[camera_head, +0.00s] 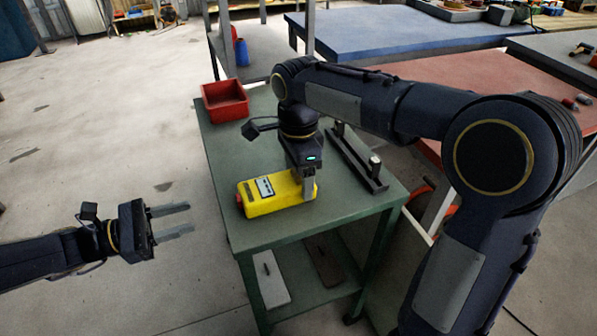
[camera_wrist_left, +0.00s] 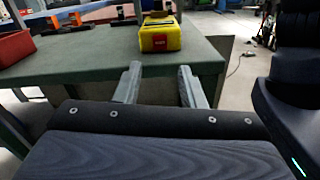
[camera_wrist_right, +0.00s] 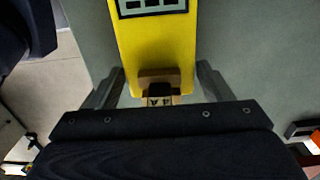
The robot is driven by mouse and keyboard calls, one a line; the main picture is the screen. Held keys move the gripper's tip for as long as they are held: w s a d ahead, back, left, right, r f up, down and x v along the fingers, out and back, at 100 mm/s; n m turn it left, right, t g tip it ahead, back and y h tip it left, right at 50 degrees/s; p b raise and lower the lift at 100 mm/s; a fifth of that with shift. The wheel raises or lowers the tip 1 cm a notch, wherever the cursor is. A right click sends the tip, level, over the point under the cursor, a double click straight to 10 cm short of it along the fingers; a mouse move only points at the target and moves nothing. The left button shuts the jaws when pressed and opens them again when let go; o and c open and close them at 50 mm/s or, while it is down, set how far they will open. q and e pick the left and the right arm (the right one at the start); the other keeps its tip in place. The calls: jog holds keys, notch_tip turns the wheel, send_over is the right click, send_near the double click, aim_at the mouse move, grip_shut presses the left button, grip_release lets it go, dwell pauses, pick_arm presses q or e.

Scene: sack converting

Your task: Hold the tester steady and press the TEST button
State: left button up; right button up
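The yellow tester (camera_head: 275,196) lies on the green table, its small display (camera_head: 265,187) facing up. A red button (camera_head: 239,201) is at its left end; in the left wrist view the red patch (camera_wrist_left: 160,42) faces me. My right gripper (camera_head: 308,186) points down over the tester's right end. In the right wrist view its fingers stand wide apart, one on each side of the yellow body (camera_wrist_right: 152,50); contact is hard to tell. A brown and black part (camera_wrist_right: 160,86) shows between them. My left gripper (camera_head: 178,220) is open, empty and left of the table, apart from the tester.
A red bin (camera_head: 224,101) stands at the table's back left corner. A dark rail-like fixture (camera_head: 357,160) lies right of the tester. The lower shelf holds a light board (camera_head: 270,279) and a dark one. Floor left of the table is clear.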

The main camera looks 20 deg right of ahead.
jog(key=c, duration=0.7)
pick_arm(q)
grip_shut()
pick_arm(e)
jog(key=shift+c, duration=0.6)
dwell(0.5)
